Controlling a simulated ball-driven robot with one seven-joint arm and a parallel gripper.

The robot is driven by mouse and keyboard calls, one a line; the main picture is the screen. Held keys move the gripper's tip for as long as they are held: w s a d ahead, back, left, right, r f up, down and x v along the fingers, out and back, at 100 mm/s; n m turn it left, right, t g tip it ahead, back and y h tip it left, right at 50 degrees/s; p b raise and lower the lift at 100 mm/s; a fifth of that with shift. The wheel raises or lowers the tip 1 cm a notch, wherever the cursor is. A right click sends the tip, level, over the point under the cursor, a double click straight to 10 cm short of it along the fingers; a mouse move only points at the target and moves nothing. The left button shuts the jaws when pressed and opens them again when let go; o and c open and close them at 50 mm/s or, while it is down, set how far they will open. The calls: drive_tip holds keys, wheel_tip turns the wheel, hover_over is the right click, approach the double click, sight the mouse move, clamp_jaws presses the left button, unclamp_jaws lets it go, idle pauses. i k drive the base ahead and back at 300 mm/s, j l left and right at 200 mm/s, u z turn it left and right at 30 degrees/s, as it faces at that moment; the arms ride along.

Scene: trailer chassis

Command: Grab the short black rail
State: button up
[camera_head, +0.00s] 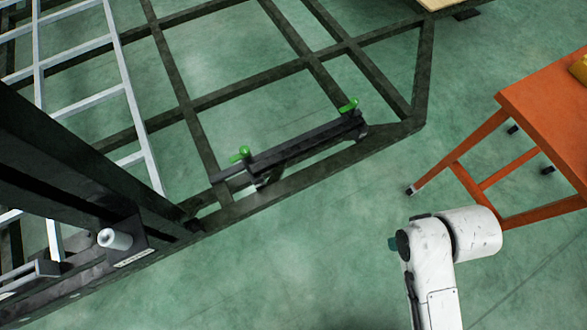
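A short black rail (305,142) lies along the near side of the dark trailer chassis (245,93), close to its right corner. It runs slantwise, with its right end farther up in the picture. A green clamp or handle (240,154) is at its left end and another green one (349,105) at its right end. I cannot tell whether they hold the rail or belong to it. My white arm shows at the lower right, apart from the rail, with open floor between. My gripper's fingers do not show.
An orange table (545,95) with splayed legs stands at the right, with a yellow thing (580,68) on it. A pale grey metal frame (80,50) is at the upper left. A large dark beam (75,150) crosses the left. Green floor (300,265) is clear in front of the chassis.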

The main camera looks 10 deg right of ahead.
sight(296, 150)
drive_tip(key=k+j, duration=0.1)
drive_tip(key=i+l, duration=0.9)
drive_tip(key=i, duration=0.15)
